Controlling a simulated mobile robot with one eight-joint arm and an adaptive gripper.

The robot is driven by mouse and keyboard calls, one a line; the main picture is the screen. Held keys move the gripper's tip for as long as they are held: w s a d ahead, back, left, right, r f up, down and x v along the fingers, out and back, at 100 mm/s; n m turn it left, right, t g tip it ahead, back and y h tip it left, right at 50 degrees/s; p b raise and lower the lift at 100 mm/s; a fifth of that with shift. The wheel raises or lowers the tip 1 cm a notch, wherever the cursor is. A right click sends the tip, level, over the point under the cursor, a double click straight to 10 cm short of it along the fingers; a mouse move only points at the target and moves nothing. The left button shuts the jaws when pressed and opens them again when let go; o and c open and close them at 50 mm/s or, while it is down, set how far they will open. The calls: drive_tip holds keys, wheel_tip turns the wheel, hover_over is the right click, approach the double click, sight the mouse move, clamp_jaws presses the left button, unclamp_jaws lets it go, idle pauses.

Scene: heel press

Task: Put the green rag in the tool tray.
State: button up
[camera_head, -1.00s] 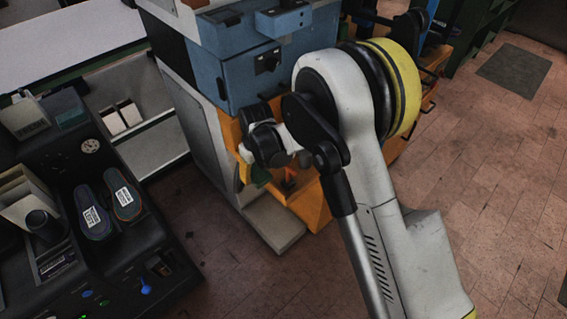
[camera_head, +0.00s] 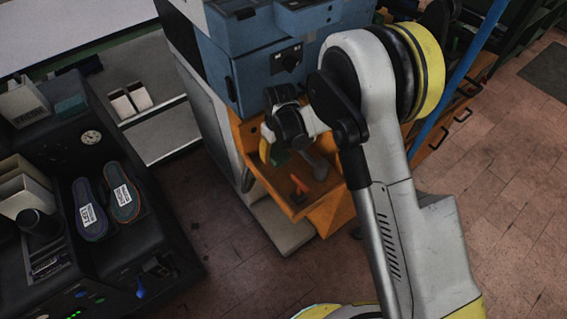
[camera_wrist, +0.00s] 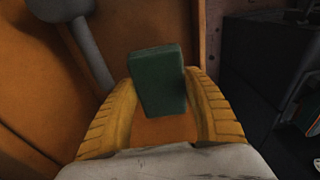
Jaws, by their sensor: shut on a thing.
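The green rag (camera_wrist: 158,80) looks like a folded block and sits between the two yellow ribbed fingers of my gripper (camera_wrist: 163,92) in the wrist view. My gripper is shut on it. In the head view the rag (camera_head: 279,157) is a small green patch beside a yellow finger, partly hidden by my wrist. The orange tool tray (camera_head: 268,176) lies below the blue cabinet, and my gripper is over its back left part. Orange surfaces also fill the wrist view behind the rag. I cannot tell whether the rag touches the tray.
In the tray are an orange-handled tool (camera_head: 298,186) and a grey tool (camera_head: 318,165), whose grey head (camera_wrist: 58,8) shows in the wrist view. The blue cabinet (camera_head: 250,75) stands just behind. A black bench with two insoles (camera_head: 122,192) is at left. Brick floor is open at right.

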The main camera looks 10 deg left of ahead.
wheel_tip(320, 180, down, 7)
drive_tip(key=shift+b, duration=1)
drive_tip(key=shift+f, duration=0.25)
drive_tip(key=o, duration=1.1)
drive_tip(key=shift+r, duration=0.1)
drive_tip(key=shift+c, duration=0.2)
